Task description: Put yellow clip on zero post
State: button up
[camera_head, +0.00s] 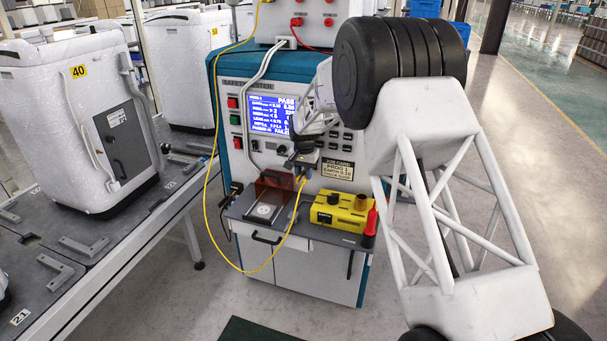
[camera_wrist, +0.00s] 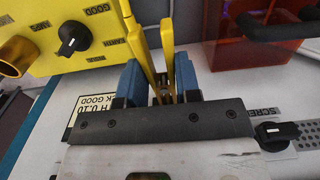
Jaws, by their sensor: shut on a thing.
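My gripper (camera_head: 303,168) is shut on the yellow clip (camera_wrist: 150,45), which sits between the blue fingers (camera_wrist: 157,82) in the wrist view. The clip's two yellow arms point up in that view, away from the gripper. A yellow cable (camera_head: 283,243) hangs from it in a loop. The yellow box (camera_head: 325,217) is on the tester's shelf, just below and right of the gripper in the head view. A brass post (camera_wrist: 14,55) and a black knob (camera_wrist: 74,38) are on the box in the wrist view. The clip is apart from this post. I cannot read a zero label.
A reddish see-through guard (camera_head: 272,187) stands left of the box; it also shows in the wrist view (camera_wrist: 255,50). A red probe (camera_head: 370,222) stands at the box's right. The tester's screen (camera_head: 269,114) reads PASS. Behind the gripper is the tester panel.

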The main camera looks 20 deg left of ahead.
aim_at(304, 173)
jog(key=shift+w, duration=0.25)
dwell(0.7)
jog(key=o, duration=0.9)
jog(key=shift+r, duration=3.95)
